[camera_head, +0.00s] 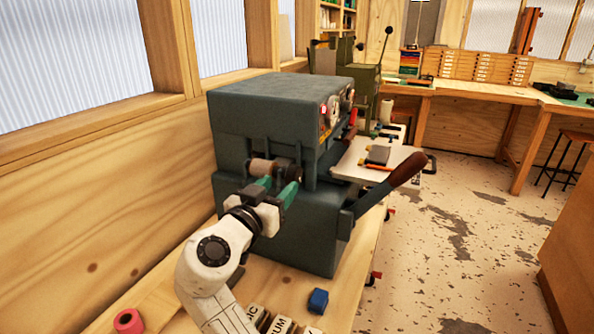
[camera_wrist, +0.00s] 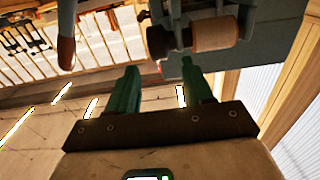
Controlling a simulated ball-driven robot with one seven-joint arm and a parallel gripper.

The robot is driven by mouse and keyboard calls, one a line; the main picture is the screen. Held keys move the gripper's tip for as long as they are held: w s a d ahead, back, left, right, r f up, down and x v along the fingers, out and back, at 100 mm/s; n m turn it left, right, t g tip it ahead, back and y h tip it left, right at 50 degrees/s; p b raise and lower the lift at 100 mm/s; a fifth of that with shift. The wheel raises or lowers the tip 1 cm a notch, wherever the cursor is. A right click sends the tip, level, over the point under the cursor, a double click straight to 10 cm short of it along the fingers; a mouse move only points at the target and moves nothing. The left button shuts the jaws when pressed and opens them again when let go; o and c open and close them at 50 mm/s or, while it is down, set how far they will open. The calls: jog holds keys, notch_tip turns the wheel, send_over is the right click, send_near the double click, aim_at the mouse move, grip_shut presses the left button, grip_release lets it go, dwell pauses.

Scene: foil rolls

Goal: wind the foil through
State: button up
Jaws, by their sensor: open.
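The dark grey-green machine (camera_head: 275,105) stands on the wooden bench. A tan roll (camera_head: 262,166) sits on its near side, with a dark round end piece (camera_head: 293,172) beside it. In the wrist view the roll (camera_wrist: 214,34) and the dark end piece (camera_wrist: 160,42) show just beyond my fingertips. My gripper (camera_head: 277,187), with green fingers, is just in front of the roll. In the wrist view my gripper (camera_wrist: 158,78) is open, with nothing visible between its fingers. I cannot tell from the head view whether a finger touches the roll.
A long lever with a brown handle (camera_head: 407,168) sticks out to the right of the machine. A pink roll (camera_head: 129,321), a blue block (camera_head: 318,301) and lettered blocks (camera_head: 281,325) lie on the near bench.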

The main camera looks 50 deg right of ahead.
aim_at(298, 167)
jog(key=p+x, duration=0.2)
jog(key=x, duration=0.8)
jog(key=shift+d+f, duration=0.1)
grip_shut()
jog(key=shift+y+p, duration=0.3)
jog(key=shift+p, duration=0.3)
jog(key=shift+d+g+y+p, duration=0.1)
jog(key=shift+g+y+p, duration=0.3)
jog(key=shift+y+p, duration=0.35)
jog(key=shift+f+g+y+p, duration=0.1)
jog(key=shift+g+y+p, duration=0.2)
jog(key=shift+y+p, duration=0.45)
jog(key=shift+f+y, duration=0.3)
jog(key=shift+y, duration=0.1)
